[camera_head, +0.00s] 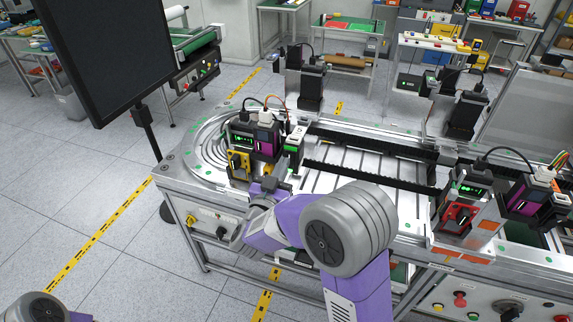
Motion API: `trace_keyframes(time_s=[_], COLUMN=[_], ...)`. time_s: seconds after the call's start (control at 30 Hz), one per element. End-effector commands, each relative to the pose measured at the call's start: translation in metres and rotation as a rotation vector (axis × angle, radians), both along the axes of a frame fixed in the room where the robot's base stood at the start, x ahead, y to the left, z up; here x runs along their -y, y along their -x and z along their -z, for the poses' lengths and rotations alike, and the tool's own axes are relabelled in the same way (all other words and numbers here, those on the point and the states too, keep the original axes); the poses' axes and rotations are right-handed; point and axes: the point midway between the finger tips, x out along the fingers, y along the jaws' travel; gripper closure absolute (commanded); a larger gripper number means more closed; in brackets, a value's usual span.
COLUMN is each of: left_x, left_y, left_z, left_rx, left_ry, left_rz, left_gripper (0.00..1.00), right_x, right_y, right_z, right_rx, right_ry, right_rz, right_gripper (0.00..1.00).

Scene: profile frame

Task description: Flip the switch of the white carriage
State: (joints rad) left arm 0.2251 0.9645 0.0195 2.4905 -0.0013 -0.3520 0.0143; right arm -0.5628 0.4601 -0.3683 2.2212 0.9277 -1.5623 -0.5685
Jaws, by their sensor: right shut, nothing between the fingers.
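My right gripper (268,186) is at the near edge of the metal table, just in front of the left carriage group. It is small, dark and partly hidden by my own wrist; its fingers are shut and hold nothing. Behind it stands a carriage with a yellow part (238,162) on its front, a black module with green lights and a purple module (266,140). A white and green module (294,146) stands beside them. At the right is another carriage with a red part (457,217). I cannot tell which carriage is the white one, or its switch position. My left gripper is out of view.
The metal table (352,182) carries dark rails and grooved plates. A black monitor (105,50) on a stand is at the left. Dark posts (312,84) rise at the back. Control buttons (460,298) are on the front right panel.

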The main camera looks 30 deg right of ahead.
Motion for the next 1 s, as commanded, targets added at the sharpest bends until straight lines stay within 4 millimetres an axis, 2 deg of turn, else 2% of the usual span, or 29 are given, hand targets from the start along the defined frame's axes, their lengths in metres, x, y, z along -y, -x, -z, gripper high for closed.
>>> trace_keyframes(time_s=[0.07, 0.2, 0.5, 0.7, 1.0], left_x=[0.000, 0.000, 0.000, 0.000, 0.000], left_y=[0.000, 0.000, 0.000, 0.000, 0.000], left_z=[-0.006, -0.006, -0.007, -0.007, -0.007], left_rx=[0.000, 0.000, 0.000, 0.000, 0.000], left_ry=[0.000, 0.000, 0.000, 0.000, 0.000], left_rz=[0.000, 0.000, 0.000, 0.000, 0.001], left_gripper=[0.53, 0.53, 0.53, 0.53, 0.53], right_x=[-0.015, -0.039, -0.075, -0.083, -0.083], right_y=[0.007, 0.031, 0.068, 0.076, 0.076], right_z=[-0.009, -0.016, -0.030, -0.033, -0.033], right_rx=[0.003, 0.005, 0.004, 0.004, 0.004], right_ry=[0.000, -0.001, 0.000, 0.001, 0.000], right_rz=[-0.010, -0.011, -0.008, -0.004, -0.003], right_gripper=[1.00, 1.00, 1.00, 1.00, 1.00])
